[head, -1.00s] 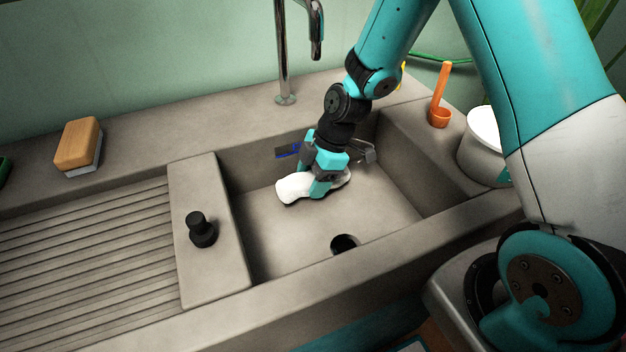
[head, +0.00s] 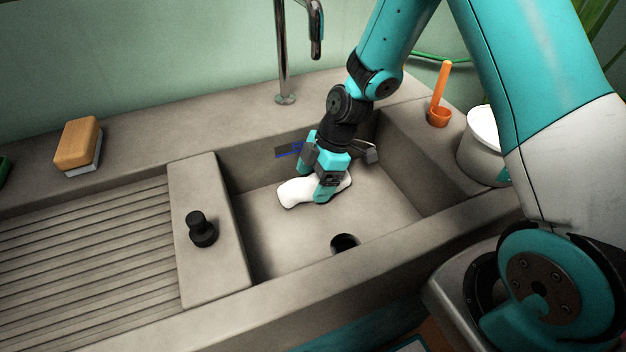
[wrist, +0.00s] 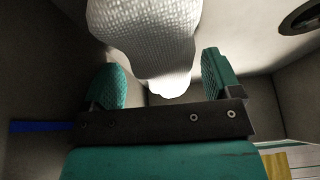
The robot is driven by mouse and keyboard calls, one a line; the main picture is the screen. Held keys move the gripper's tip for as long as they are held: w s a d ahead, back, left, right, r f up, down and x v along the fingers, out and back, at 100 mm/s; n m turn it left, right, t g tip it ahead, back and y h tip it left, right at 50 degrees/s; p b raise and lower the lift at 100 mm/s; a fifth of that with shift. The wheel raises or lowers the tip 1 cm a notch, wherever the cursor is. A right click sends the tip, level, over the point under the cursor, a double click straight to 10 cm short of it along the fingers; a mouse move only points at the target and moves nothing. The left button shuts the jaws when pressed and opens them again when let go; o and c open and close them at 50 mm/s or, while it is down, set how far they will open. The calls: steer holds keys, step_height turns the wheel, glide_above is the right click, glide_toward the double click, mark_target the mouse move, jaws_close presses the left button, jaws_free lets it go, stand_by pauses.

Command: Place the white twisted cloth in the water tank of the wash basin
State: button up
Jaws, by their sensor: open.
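The white twisted cloth (head: 299,192) lies in the basin's tank (head: 290,236), towards its back wall. In the wrist view the white textured cloth (wrist: 150,40) extends between the two teal fingers and beyond them. My gripper (head: 322,192) is down inside the tank, over the cloth. In the wrist view my gripper (wrist: 165,80) is open, with a finger on either side of the cloth and gaps visible beside it. Part of the cloth is hidden behind the gripper in the head view.
A drain hole (head: 345,243) is in the tank floor. A black plug (head: 202,229) stands on the ledge left of the tank. A faucet (head: 283,60) rises behind. A wooden-backed brush (head: 78,144), an orange scoop (head: 440,100) and a white pot (head: 482,135) stand on the surround.

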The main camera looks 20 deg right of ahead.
steer(key=v, duration=1)
steer(key=shift+d+p, duration=0.1)
steer(key=shift+p, duration=0.2)
steer(key=shift+d+r, duration=0.1)
steer(key=shift+r, duration=0.3)
steer(key=s+a+r+m, duration=0.4)
steer(key=s+r, duration=0.3)
steer(key=s, duration=0.3)
steer(key=s+a+r+m, duration=0.5)
steer(key=s+r+m, duration=0.2)
steer(key=s, duration=0.4)
steer(key=shift+r, duration=0.2)
